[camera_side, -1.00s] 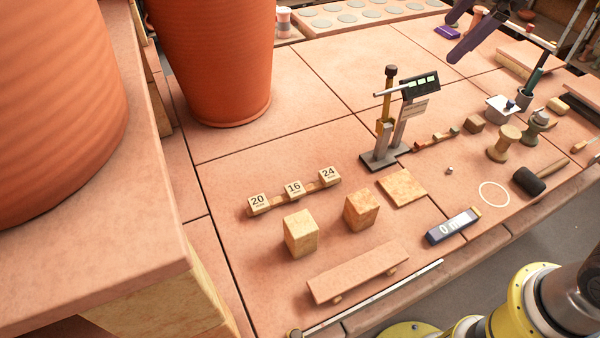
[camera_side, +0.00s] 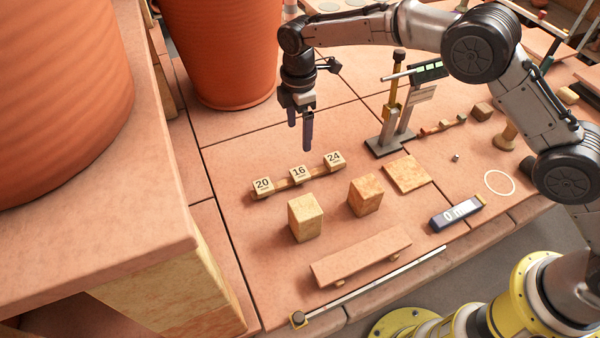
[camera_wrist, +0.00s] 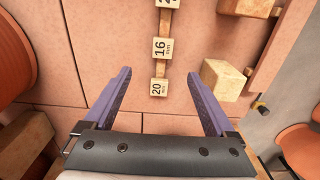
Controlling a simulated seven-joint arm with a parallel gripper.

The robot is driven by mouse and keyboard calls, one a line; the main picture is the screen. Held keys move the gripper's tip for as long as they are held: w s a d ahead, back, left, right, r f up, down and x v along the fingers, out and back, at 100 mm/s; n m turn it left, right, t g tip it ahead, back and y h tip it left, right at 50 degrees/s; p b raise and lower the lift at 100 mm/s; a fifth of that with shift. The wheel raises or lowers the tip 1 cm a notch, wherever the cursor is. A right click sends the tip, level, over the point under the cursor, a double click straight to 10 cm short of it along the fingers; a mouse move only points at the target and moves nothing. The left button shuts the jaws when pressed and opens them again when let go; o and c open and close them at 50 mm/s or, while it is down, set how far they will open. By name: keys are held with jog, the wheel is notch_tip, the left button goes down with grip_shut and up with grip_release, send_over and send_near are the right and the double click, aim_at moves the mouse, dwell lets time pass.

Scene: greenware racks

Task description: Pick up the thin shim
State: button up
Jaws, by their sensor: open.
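Three small pale blocks marked 20 (camera_side: 263,186), 16 (camera_side: 299,174) and 24 (camera_side: 334,161) stand in a row on a narrow wooden strip (camera_side: 284,184). Which piece is the thin shim I cannot tell for certain; 16 is the lowest number. My gripper (camera_side: 307,131) hangs fingers down above and behind the row, open and empty. The 24 block (camera_wrist: 165,3) is cut off by the top edge.
Two taller tan blocks (camera_side: 305,218) (camera_side: 366,196), a square tile (camera_side: 407,173) and a low pink board (camera_side: 360,258) stand nearer the front. A gauge stand (camera_side: 388,143) and a digital display (camera_side: 457,213) are to the right. A large terracotta pot (camera_side: 222,55) stands behind left.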

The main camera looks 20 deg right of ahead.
send_over(300, 173)
jog(key=f, duration=0.8)
jog(key=shift+w+a+f, duration=0.1)
jog(key=shift+w+f, duration=0.05)
jog(key=shift+w, duration=0.1)
jog(key=shift+s+f, duration=0.2)
jog(key=shift+f, duration=2.45)
grip_shut()
